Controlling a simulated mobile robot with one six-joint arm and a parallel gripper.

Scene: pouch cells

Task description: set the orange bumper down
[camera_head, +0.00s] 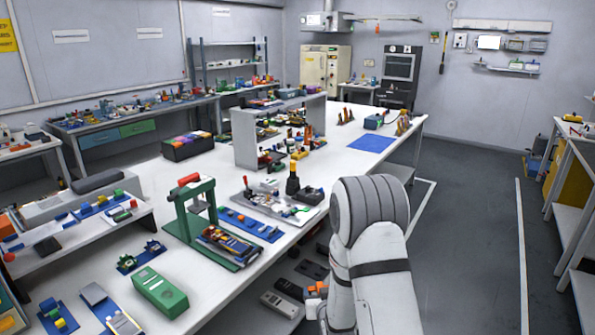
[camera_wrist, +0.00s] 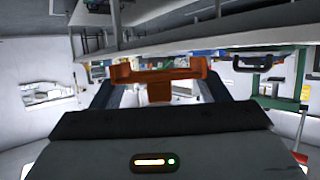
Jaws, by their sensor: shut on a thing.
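The orange bumper (camera_wrist: 158,78) is a bracket-like orange piece held between the two dark fingers of my gripper (camera_wrist: 160,90) in the wrist view. My gripper is shut on it. In the head view a small orange patch of the bumper (camera_head: 313,291) shows at the end of my arm, low beside the front edge of the long white bench. Most of my gripper is hidden behind my arm there. I cannot tell whether the bumper touches anything beneath it.
The long white bench (camera_head: 150,205) carries a green press frame (camera_head: 198,215), a green box (camera_head: 160,292) and blue trays. Handheld devices (camera_head: 280,304) lie on a lower shelf near my gripper. A blue mat (camera_head: 371,143) lies at the far end.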

